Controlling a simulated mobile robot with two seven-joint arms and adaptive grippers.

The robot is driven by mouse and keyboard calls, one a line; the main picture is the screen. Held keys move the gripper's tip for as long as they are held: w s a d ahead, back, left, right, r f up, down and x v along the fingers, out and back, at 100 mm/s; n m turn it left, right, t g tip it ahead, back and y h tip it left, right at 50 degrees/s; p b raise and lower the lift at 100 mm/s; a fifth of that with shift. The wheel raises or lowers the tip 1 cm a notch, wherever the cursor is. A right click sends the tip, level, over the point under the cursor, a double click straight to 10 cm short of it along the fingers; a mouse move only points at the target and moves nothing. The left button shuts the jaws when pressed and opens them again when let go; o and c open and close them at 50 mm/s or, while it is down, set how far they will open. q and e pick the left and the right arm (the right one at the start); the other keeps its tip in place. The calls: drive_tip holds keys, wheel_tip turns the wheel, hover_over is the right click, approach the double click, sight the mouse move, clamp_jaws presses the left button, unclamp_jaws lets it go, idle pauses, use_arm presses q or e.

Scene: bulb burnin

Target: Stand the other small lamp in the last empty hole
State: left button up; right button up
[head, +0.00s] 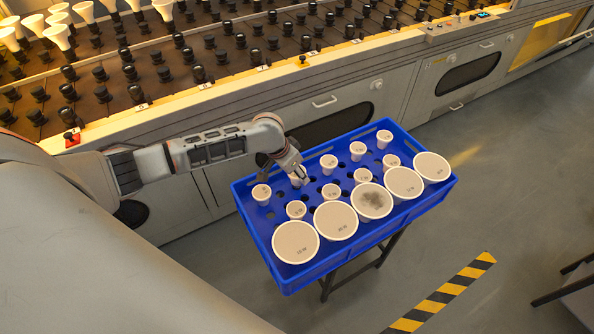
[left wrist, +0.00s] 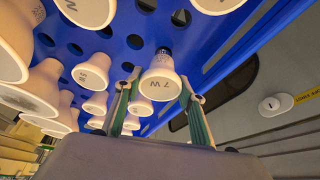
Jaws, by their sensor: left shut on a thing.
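My left gripper (head: 302,176) is over the blue tray (head: 335,272), among the small lamps. In the left wrist view its two fingers are shut on a small white lamp (left wrist: 160,84) marked 7 W. The lamp's face is toward the camera and its dark threaded base points at the tray. I cannot tell whether the base is in a hole. In the head view the gripper partly hides this lamp. Other small lamps, such as one at the left end (head: 261,191) and one at the far end (head: 384,138), stand face up. My right gripper is not in view.
Bare holes (left wrist: 135,41) show between lamps. Behind the tray is a long rack (head: 225,70) with rows of black sockets and several white lamps. Floor to the right is mostly clear.

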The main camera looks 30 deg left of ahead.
use_arm(q)
drive_tip(key=shift+f, duration=0.4)
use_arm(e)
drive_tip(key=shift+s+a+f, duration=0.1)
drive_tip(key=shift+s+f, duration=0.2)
use_arm(q)
drive_tip(key=shift+f, duration=0.35)
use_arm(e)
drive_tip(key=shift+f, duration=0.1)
use_arm(q)
drive_tip(key=shift+f+b, duration=0.3)
drive_tip(key=shift+f, duration=0.1)
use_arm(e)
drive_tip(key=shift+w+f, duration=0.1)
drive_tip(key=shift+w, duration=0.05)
use_arm(q)
drive_tip(key=o, duration=1.2)
drive_tip(key=v, duration=1.2)
drive_tip(key=shift+a, duration=0.1)
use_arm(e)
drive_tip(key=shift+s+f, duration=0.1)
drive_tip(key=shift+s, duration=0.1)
